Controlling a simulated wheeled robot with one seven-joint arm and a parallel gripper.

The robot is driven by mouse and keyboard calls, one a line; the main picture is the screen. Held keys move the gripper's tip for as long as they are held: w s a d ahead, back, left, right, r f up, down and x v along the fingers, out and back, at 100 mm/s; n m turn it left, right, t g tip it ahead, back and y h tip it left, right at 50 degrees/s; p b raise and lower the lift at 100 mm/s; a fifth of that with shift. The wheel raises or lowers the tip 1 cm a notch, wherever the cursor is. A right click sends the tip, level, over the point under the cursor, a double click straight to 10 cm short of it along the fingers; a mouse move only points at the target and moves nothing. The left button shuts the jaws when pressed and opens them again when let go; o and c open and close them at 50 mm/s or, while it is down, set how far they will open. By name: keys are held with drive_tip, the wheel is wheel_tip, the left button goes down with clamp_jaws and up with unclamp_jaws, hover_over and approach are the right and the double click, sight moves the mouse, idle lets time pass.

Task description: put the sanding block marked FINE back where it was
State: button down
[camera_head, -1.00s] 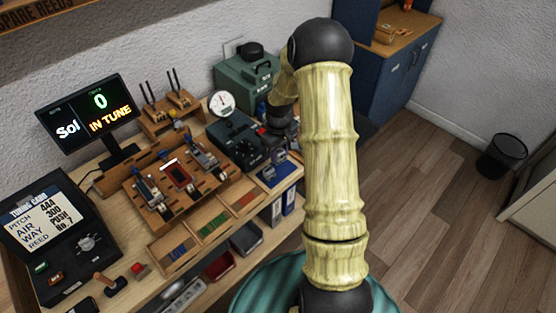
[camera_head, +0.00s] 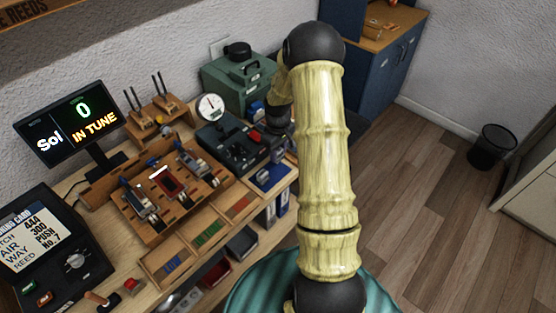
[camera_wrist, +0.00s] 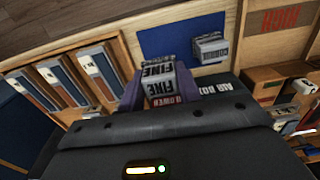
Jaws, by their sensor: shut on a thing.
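The sanding block marked FINE (camera_wrist: 158,88) is between the purple fingers of my gripper (camera_wrist: 158,80) in the wrist view. My gripper is shut on it. The block is at the near edge of a blue pad (camera_wrist: 168,42). I cannot tell whether it touches the pad. A second grey block (camera_wrist: 210,48) sits on the pad's right side; its label is too small to read. In the head view the blue pad (camera_head: 270,179) lies at the bench's right end, left of my arm.
Several binders (camera_wrist: 60,82) stand in a shelf left of the pad. A dark box marked AIR BOX (camera_wrist: 215,87) lies close to the gripper. A wooden reed jig (camera_head: 150,230) and a tuning display (camera_head: 70,120) stand on the bench.

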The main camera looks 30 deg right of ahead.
sight(278, 160)
drive_tip(key=shift+f, duration=0.6)
drive_tip(key=shift+f+p, duration=0.45)
drive_tip(key=shift+f, duration=1.4)
drive_tip(key=shift+f, duration=0.15)
drive_tip(key=c, duration=1)
unclamp_jaws()
drive_tip(key=shift+o, duration=0.2)
wheel_tip(278, 160, up, 12)
drive_tip(key=b, duration=0.2)
drive_tip(key=shift+b, duration=0.3)
